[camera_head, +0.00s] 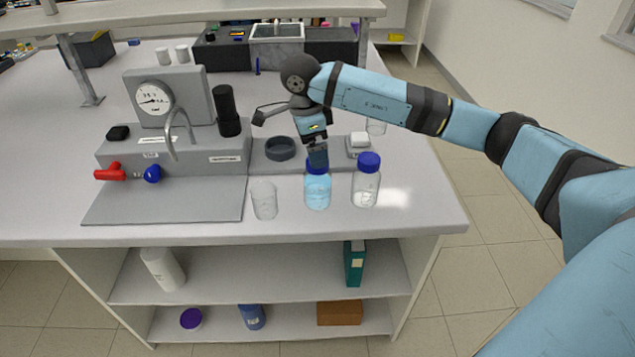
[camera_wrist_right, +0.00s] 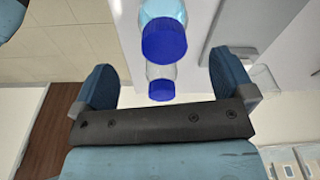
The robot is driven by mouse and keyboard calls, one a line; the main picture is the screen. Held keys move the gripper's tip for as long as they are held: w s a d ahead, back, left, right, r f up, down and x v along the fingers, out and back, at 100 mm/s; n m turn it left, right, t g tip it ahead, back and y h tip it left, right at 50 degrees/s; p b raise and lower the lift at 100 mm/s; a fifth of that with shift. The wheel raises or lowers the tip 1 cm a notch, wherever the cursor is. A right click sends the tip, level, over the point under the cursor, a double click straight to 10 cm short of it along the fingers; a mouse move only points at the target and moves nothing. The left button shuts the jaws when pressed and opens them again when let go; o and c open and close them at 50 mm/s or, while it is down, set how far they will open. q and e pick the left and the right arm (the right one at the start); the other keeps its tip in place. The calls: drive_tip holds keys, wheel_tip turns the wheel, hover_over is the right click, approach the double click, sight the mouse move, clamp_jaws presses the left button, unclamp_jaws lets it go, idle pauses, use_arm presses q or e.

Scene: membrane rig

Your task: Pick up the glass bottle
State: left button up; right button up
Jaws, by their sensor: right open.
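Two glass bottles with blue caps stand upright on the bench. One holds light blue liquid (camera_head: 317,193); the other is clear (camera_head: 364,190), just to its right. My right gripper (camera_head: 318,160) is open and comes down over the blue-liquid bottle's cap, partly hiding it. In the right wrist view, the open fingers (camera_wrist_right: 165,68) are empty. The blue-liquid bottle (camera_wrist_right: 163,38) is at the top, and the clear bottle (camera_wrist_right: 161,84) appears lower, between the fingers in the picture. Contact cannot be told. My left gripper is not in view.
A clear beaker (camera_head: 264,201) stands just left of the bottles. Behind are a dark round dish (camera_head: 280,148) and a small white-topped device (camera_head: 359,144). The grey gauge rig (camera_head: 172,155) fills the left. The bench's front right is clear.

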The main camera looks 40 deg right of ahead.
sight(318, 171)
drive_tip(key=f, duration=0.3)
drive_tip(key=shift+s+d+f, duration=0.1)
drive_tip(key=shift+d+f, duration=0.1)
drive_tip(key=shift+f, duration=0.05)
drive_tip(key=f, duration=0.2)
drive_tip(key=d+f+p, duration=0.1)
drive_tip(key=f, duration=0.2)
drive_tip(key=shift+r, duration=0.1)
drive_tip(key=c, duration=1.2)
